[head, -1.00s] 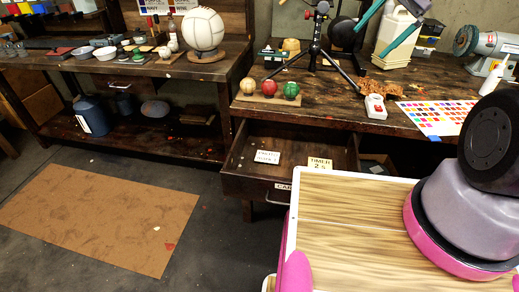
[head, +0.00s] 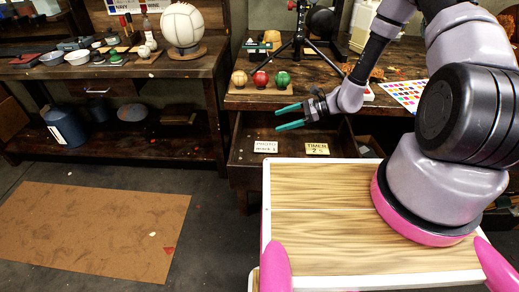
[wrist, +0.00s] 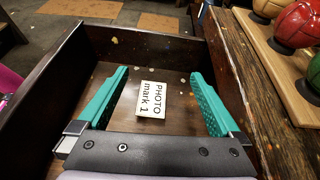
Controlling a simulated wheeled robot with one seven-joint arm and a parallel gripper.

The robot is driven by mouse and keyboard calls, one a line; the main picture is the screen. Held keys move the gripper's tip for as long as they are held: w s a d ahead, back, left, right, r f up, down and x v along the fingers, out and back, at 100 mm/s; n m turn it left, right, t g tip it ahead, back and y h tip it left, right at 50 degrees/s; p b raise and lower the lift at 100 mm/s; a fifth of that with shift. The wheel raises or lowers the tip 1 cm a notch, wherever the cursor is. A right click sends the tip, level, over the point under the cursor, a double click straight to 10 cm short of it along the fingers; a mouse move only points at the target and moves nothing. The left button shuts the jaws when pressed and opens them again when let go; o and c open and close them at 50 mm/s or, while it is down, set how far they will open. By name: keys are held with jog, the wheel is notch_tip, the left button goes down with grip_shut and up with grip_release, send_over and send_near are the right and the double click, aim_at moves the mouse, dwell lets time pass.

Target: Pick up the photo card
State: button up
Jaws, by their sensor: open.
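The photo card (wrist: 151,100) is a small white card reading "PHOTO mark 1". It lies flat on the floor of the open wooden drawer (head: 238,171). In the head view the card (head: 266,147) is at the drawer's left part, beside a yellowish "TIMER" card (head: 317,149). My gripper (head: 283,117) is over the drawer with its teal fingers apart and empty. In the wrist view my gripper (wrist: 160,88) has one finger on each side of the card as seen from above. The card is apart from both fingers.
The drawer's walls (wrist: 248,115) stand close on both sides of my gripper. Three leather balls, tan (head: 239,78), red (head: 261,79) and green (head: 283,79), sit on a wooden stand at the bench edge. A tripod (head: 297,45) stands behind them.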

notch_tip(320, 180, down, 2)
send_near(257, 146)
jog(key=shift+s+a+f+m, duration=0.1)
jog(key=shift+a+f+m, duration=0.1)
jog(key=shift+a+m, duration=0.15)
jog(key=x, duration=0.7)
jog(key=shift+a+f, duration=0.15)
jog(key=shift+a, duration=0.05)
jog(key=c, duration=1.3)
jog(key=shift+o, duration=0.2)
